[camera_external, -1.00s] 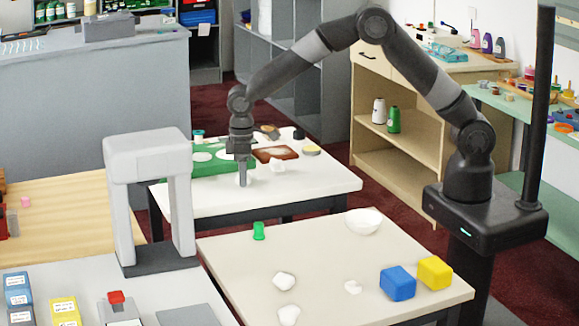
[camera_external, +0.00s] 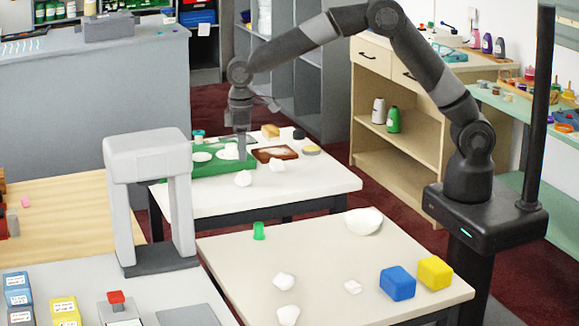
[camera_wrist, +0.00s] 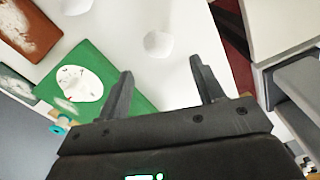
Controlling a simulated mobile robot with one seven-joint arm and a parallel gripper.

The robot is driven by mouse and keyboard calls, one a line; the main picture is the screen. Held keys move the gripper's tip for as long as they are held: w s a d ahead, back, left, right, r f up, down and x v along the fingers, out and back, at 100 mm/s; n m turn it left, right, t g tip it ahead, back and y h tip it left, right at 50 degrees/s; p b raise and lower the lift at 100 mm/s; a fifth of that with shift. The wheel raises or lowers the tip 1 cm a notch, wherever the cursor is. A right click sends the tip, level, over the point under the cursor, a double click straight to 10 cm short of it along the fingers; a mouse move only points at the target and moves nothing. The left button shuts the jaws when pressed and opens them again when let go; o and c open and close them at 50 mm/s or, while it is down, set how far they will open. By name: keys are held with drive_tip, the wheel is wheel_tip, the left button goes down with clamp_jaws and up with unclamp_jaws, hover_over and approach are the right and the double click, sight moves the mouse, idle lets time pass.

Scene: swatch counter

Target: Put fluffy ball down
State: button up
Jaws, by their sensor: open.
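The fluffy ball (camera_external: 243,178) is a small white lump resting on the near part of the back white table. My gripper (camera_external: 241,153) is above it, apart from it, pointing down. In the wrist view my gripper (camera_wrist: 157,90) has its two fingers spread wide with nothing held between them. A round white ball (camera_wrist: 158,43) shows on the white tabletop beyond the fingertips. I cannot tell whether it is the same ball or the other white lump (camera_external: 277,165) farther right on that table.
A green tray (camera_external: 205,171) with white pieces lies beside my gripper; it shows in the wrist view (camera_wrist: 52,86). A brown tray (camera_external: 262,152) lies behind. The right side of the back table (camera_external: 315,182) is clear. The front table holds blue and yellow blocks and a white bowl (camera_external: 364,220).

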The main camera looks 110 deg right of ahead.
sight(243, 171)
drive_tip(key=s+a+r+n+t, duration=0.2)
drive_tip(key=s+a+r+t, duration=0.1)
drive_tip(key=s+a+r, duration=1.35)
drive_tip(key=s+a+t, duration=0.1)
drive_tip(key=s+a, duration=0.1)
drive_tip(key=s, duration=0.4)
drive_tip(key=s+a+n, duration=0.1)
drive_tip(key=s+a, duration=0.2)
drive_tip(key=s, duration=0.3)
drive_tip(key=s+a+f+t, duration=0.1)
drive_tip(key=s+a, duration=0.1)
drive_tip(key=s, duration=0.4)
drive_tip(key=shift+s+a+n+t, duration=0.25)
drive_tip(key=shift+s+n+t, duration=0.05)
